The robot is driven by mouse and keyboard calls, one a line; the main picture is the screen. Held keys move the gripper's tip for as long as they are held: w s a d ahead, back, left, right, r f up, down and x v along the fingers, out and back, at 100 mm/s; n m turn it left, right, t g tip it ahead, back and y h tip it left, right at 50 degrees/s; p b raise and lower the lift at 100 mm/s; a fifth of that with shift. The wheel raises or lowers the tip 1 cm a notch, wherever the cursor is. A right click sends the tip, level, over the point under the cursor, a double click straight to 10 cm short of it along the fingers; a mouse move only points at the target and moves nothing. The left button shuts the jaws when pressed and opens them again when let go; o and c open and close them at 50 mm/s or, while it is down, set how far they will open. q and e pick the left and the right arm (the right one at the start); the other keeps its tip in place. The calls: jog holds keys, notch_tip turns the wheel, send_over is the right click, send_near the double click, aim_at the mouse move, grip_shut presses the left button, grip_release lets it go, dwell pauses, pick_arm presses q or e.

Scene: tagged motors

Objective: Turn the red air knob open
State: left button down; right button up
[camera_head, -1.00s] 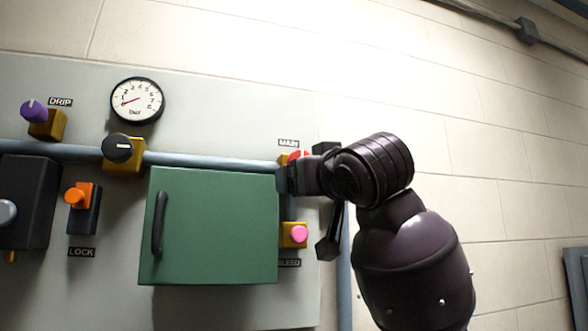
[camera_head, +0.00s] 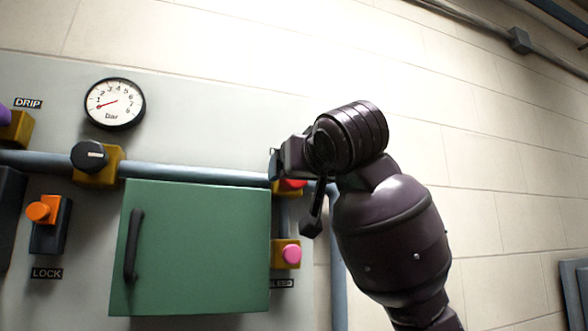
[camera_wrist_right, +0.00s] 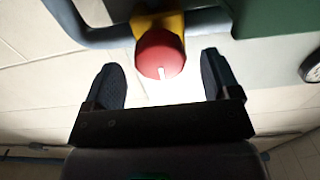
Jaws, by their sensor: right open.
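The red air knob (camera_head: 292,184) sits on a yellow valve block at the right end of the grey-blue pipe, mostly hidden behind my right gripper in the head view. In the right wrist view the red knob (camera_wrist_right: 160,54) shows whole, with a white mark on its face, on its yellow block (camera_wrist_right: 160,22). My right gripper (camera_wrist_right: 164,82) is open, with one dark finger on each side of the knob and visible gaps to it; the knob appears slightly beyond the fingertips. In the head view my right gripper (camera_head: 278,162) is at the valve. My left gripper is not in view.
A green cabinet door (camera_head: 195,250) with a dark handle stands left of and below the knob. A pink knob (camera_head: 291,253) is just below. A black knob (camera_head: 90,155), a gauge (camera_head: 115,104) and an orange knob (camera_head: 40,211) are further left. Bare wall lies to the right.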

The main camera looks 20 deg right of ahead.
aim_at(294, 190)
jog(key=shift+w+p, duration=0.4)
jog(key=shift+w, duration=1.2)
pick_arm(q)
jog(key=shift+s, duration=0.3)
pick_arm(e)
jog(key=c, duration=0.9)
